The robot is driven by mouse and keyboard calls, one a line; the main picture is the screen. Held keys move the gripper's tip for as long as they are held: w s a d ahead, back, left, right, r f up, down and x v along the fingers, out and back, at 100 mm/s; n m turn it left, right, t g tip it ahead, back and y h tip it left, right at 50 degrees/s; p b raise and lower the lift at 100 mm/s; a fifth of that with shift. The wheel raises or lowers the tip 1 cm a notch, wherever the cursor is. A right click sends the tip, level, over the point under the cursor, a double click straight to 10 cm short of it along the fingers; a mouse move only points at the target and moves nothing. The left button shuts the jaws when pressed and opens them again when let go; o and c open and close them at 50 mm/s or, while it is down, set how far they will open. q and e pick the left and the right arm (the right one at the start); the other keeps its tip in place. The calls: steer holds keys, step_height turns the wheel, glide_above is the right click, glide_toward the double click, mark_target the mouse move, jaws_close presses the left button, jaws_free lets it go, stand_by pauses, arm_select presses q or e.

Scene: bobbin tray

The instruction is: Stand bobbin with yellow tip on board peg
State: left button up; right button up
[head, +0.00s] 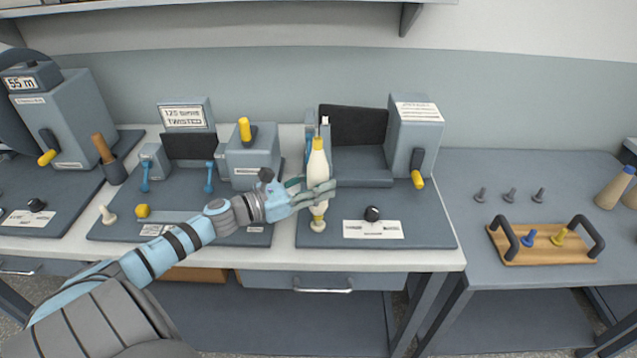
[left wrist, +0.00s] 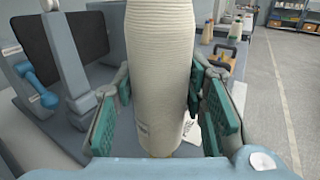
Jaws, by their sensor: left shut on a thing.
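The cream bobbin with a yellow tip (head: 317,168) stands upright at the front-left of the middle-right machine. My left gripper (head: 312,193) is shut around its lower body. In the left wrist view the bobbin (left wrist: 160,70) fills the gap between the teal finger pads, and its tip is out of frame. I cannot tell whether its foot still touches the machine's base. The wooden board (head: 512,246) with two dark handles lies on the right-hand table. It bears a blue peg (head: 529,238) and a yellow peg (head: 560,236). My right gripper is not in view.
Several grey pegs (head: 510,195) stand behind the board. Cream cones (head: 613,188) stand at the right edge. The machine's black knob (head: 372,214) and yellow-handled lever (head: 417,178) are right of my gripper. The right table's front left is clear.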

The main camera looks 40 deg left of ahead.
arm_select(q)
steer(key=shift+f+b, duration=1.1)
steer(key=shift+f, duration=0.25)
steer(key=o, duration=1.3)
steer(key=v, duration=0.7)
steer(key=shift+s+a+r, duration=0.1)
steer(key=shift+s, duration=0.2)
